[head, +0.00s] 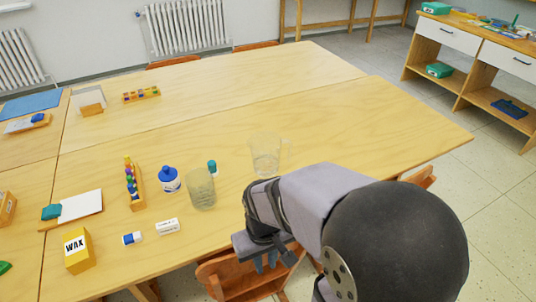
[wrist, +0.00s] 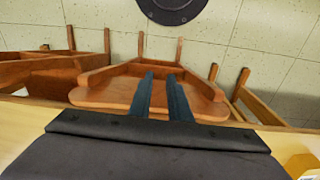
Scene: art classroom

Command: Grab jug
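A clear, see-through jug (head: 265,155) stands upright on the wooden table in the head view, behind my arm; a small handle seems to show on its right. A greenish clear glass (head: 201,190) stands to its left and nearer. My gripper (head: 264,265) is at the table's near edge, in front of the jug and apart from it. In the wrist view the two dark fingers (wrist: 160,98) have a gap between them with nothing held; they point over a chair and the floor. The jug is not in the wrist view.
On the table (head: 330,110) are a blue-and-white bottle (head: 169,180), a small teal-capped bottle (head: 212,168), a rack of colored pieces (head: 134,185), erasers (head: 167,226) and a WAX box (head: 78,251). A chair (wrist: 115,88) stands below my gripper. The table right of the jug is clear.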

